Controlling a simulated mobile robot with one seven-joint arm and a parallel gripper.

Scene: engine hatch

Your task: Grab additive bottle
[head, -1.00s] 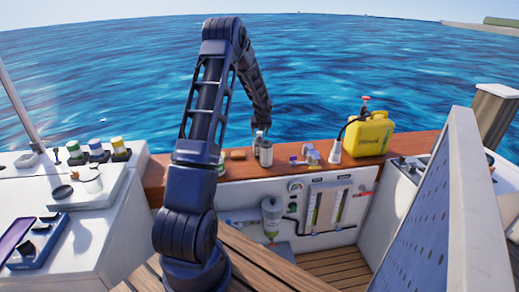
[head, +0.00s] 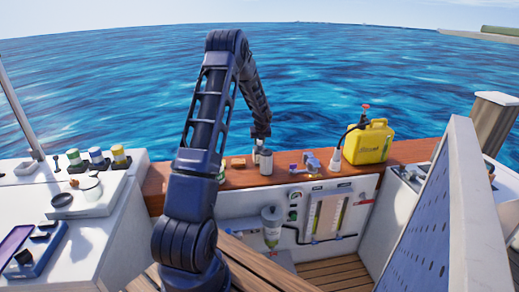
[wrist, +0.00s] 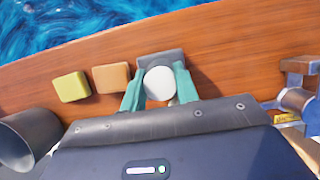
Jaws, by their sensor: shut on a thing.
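The additive bottle (head: 266,162) is a small pale grey bottle standing on the wooden ledge (head: 410,152) at the hatch's far side. In the wrist view its round white top (wrist: 159,83) lies between the teal fingers. My gripper (wrist: 158,95) is shut on the bottle, one finger on each side. In the head view my gripper (head: 261,143) is at the bottle's top, and the arm comes down from above. The bottle looks upright. I cannot tell whether its base touches the ledge.
A yellow sponge (wrist: 72,87) and an orange block (wrist: 111,77) lie left of the bottle. A grey cylinder (wrist: 28,138) is at the lower left. Blue-grey fittings (head: 311,162), a white cone (head: 336,160) and a yellow jerrycan (head: 366,142) stand to the right. Open water lies beyond the ledge.

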